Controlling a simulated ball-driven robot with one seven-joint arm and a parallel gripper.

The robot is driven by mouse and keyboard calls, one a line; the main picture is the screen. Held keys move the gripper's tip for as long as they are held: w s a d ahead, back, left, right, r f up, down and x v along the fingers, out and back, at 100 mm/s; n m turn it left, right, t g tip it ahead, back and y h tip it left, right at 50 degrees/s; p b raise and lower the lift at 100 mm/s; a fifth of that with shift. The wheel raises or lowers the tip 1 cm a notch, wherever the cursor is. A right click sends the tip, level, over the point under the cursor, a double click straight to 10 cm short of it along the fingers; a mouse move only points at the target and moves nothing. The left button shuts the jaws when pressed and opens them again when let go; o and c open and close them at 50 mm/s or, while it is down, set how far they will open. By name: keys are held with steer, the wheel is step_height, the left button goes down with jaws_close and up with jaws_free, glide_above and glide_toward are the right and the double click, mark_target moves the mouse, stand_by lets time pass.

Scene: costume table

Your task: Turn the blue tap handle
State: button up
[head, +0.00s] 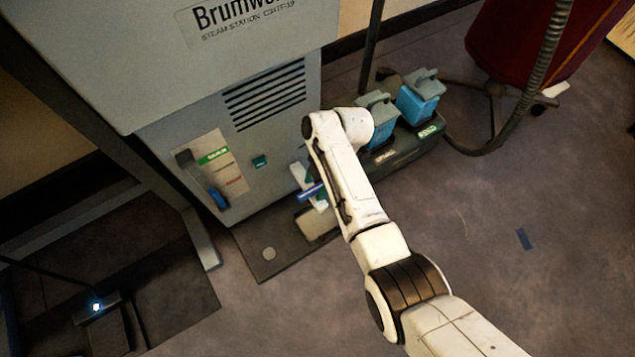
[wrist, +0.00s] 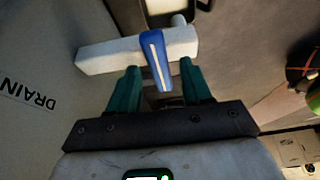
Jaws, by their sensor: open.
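The blue tap handle (wrist: 156,60) has a pale stripe along it and sits across a white tap body (wrist: 100,55). In the wrist view its free end points down toward my gripper (wrist: 160,72), between the two green fingers. The fingers are open, one on each side of it, with gaps showing. I cannot tell how deep the handle lies between them. In the head view the blue handle (head: 311,191) shows low on the grey machine's front, just left of my white arm, which hides most of my gripper.
The grey steam station (head: 245,160) has a lever with a blue grip (head: 218,200) left of the tap. A dark base plate (head: 262,240) lies below. Blue containers (head: 418,100) stand in a dark tray behind my arm. A hose and a maroon object are at upper right. The right floor is mostly clear.

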steer(key=shift+c, duration=0.2)
jaws_close()
stand_by(0.3)
steer(key=m+p, duration=0.2)
steer(key=m+t+p, duration=0.1)
steer(key=p, duration=0.1)
steer(key=shift+s+d+r+y, duration=0.1)
steer(key=shift+s+r+y, duration=0.15)
steer(key=shift+y, duration=0.15)
steer(key=m+t+p, duration=0.1)
steer(key=m, duration=0.1)
steer(key=m+p, duration=0.2)
steer(key=m, duration=0.1)
steer(key=shift+s+f+t, duration=0.1)
steer(key=shift+s+t, duration=0.05)
steer(key=shift+t, duration=0.25)
steer(key=m+p, duration=0.1)
steer(key=m+t+p, duration=0.1)
steer(key=m, duration=0.1)
steer(key=shift+s+m, duration=0.2)
steer(key=shift+m, duration=0.1)
steer(key=shift+s+f+m+t+h+p, duration=0.1)
steer(key=shift+m+t+h+p, duration=0.3)
steer(key=shift+m, duration=0.6)
steer(key=shift+f+m+t+h+p, duration=0.15)
steer(key=shift+m+t+p, duration=0.35)
steer(key=shift+m, duration=0.5)
steer(key=shift+r, duration=0.1)
